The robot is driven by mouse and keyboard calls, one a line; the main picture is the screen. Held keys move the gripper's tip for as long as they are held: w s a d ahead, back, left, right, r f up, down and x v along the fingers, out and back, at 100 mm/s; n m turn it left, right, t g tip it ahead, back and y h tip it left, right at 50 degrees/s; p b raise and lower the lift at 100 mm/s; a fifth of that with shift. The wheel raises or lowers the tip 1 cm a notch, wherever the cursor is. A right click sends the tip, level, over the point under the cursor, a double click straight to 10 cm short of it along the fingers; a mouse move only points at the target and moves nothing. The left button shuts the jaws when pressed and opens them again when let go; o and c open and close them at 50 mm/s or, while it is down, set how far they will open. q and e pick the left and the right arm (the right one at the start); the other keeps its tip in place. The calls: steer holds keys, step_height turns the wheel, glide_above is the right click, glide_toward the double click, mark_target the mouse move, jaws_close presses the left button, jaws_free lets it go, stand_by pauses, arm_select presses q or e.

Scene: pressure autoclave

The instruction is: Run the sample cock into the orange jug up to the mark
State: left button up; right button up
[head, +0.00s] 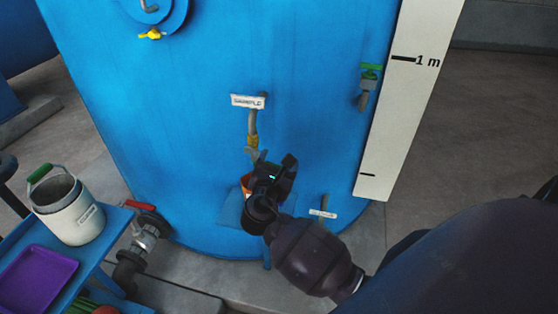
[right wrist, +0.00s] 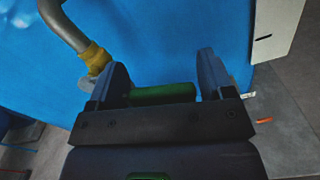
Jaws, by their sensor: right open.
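The sample cock comes out of the blue tank below a white SAMPLE label (head: 248,101). Its grey pipe has a yellow fitting (head: 252,141), which also shows in the right wrist view (right wrist: 95,57). The orange jug (head: 246,183) stands below the cock on a small blue shelf, mostly hidden by my right gripper; its mark and level are not visible. My right gripper (head: 275,165) is open just below and right of the cock. In the right wrist view a green handle (right wrist: 160,93) shows between its parted fingers; I cannot tell whether they touch it. My left gripper is out of view.
A white container (head: 70,212) with a green handle and a purple tray (head: 38,277) are on a blue bench at left. A red-handled valve (head: 146,228) stands beside it. Another green-handled cock (head: 368,85) is right, beside the white scale board (head: 410,90).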

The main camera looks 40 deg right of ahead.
steer(key=shift+w+d, duration=0.25)
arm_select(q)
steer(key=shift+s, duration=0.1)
